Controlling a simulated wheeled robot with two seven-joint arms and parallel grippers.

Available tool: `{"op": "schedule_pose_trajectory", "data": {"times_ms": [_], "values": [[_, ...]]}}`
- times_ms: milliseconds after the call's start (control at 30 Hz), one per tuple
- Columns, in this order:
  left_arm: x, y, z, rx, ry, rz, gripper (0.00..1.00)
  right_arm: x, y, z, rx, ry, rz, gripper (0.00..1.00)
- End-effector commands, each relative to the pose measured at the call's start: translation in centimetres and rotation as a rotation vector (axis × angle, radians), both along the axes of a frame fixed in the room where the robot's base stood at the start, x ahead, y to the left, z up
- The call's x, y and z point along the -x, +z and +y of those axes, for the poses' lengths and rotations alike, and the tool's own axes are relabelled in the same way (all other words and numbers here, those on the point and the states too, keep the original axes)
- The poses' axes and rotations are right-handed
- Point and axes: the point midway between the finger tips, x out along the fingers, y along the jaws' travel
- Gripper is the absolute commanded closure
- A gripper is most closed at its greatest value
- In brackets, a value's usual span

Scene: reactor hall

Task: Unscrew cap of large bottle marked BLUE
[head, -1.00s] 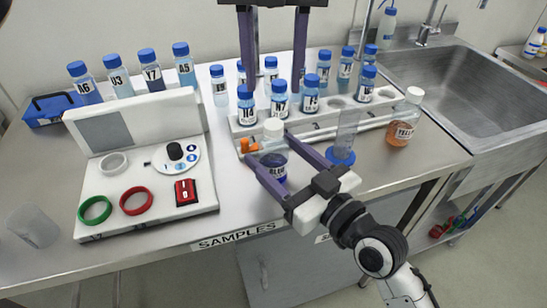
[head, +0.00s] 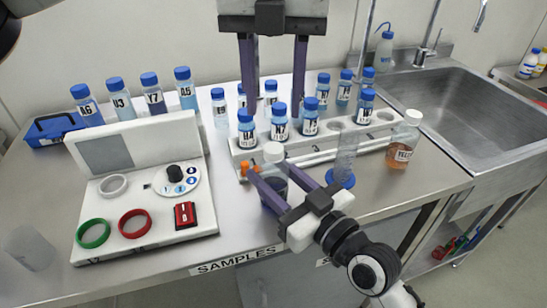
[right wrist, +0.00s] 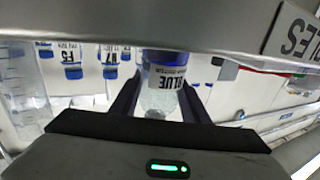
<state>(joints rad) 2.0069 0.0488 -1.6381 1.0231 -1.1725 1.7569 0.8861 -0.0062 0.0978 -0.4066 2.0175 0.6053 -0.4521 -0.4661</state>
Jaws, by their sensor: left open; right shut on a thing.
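The large bottle marked BLUE (head: 274,183) holds dark blue liquid and has a white cap (head: 273,152). It is upright in front of the rack. My right gripper (head: 272,172), with orange tips, is shut on its body below the cap. The bottle's base is partly hidden by my right gripper.
A white rack (head: 240,156) with several blue-capped vials stands behind. A graduated cylinder (head: 346,155) on a blue base and the YELLOW bottle (head: 402,140) are to the right. A console (head: 150,190) stands left; the sink (head: 440,100) is at the right.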

Motion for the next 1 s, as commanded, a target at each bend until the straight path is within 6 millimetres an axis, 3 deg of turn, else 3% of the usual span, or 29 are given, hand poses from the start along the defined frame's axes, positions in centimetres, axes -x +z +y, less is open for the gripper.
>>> {"op": "schedule_pose_trajectory", "data": {"times_ms": [267,1000], "values": [[0.05,-0.04,-0.05,-0.001,-0.431,0.002,0.58,0.00,-0.01,-0.02,0.000,0.000,0.000,1.00],[0.09,-0.06,-0.14,0.001,-2.102,0.002,0.58,0.00,-0.01,-0.02,0.000,0.000,0.000,1.00]]}}
